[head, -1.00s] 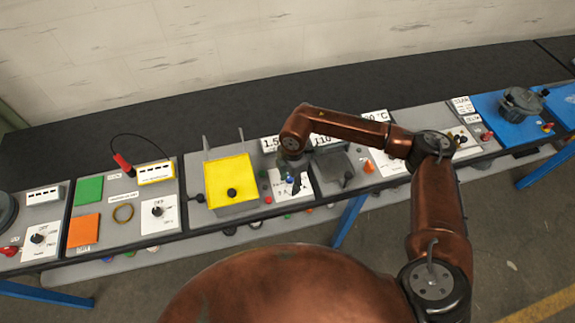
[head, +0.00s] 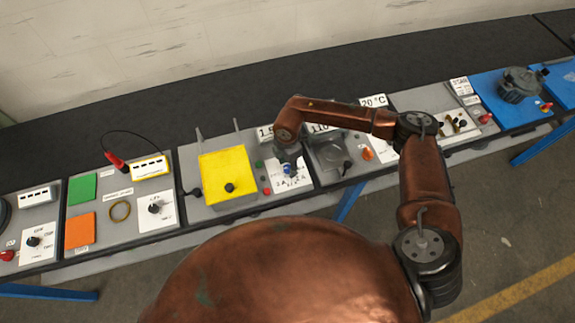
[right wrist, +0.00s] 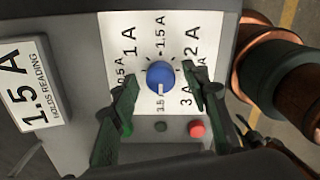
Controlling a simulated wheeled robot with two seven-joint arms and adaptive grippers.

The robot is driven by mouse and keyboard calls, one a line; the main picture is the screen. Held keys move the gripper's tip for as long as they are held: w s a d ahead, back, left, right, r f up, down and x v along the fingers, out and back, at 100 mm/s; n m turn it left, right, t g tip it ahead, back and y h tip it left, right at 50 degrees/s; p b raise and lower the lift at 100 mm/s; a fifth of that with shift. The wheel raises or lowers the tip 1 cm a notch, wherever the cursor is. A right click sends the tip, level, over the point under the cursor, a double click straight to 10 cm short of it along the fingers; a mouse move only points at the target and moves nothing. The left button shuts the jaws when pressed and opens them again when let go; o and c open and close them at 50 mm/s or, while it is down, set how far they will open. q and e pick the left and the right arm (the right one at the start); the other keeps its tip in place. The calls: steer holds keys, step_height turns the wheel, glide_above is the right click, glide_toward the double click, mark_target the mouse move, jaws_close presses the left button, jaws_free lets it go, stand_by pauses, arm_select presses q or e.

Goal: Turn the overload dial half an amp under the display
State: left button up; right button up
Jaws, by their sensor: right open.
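The display plate (right wrist: 32,85) reads 1.5 A, "holds reading". My right gripper (right wrist: 162,79) is open, its two dark green fingers on either side of the dial; contact cannot be told. In the head view my right gripper (head: 289,160) is over the card, partly hiding the dial. My left gripper is out of view.
A yellow box (head: 226,170) with a black knob stands to the left. A grey unit (head: 328,155) with a black lever is to the right.

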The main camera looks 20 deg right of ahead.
steer(key=shift+f, duration=0.1)
steer(key=c, duration=0.7)
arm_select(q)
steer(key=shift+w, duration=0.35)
arm_select(e)
steer(key=c, duration=0.5)
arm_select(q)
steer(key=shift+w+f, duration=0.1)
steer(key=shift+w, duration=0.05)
arm_select(e)
steer(key=shift+o, duration=0.2)
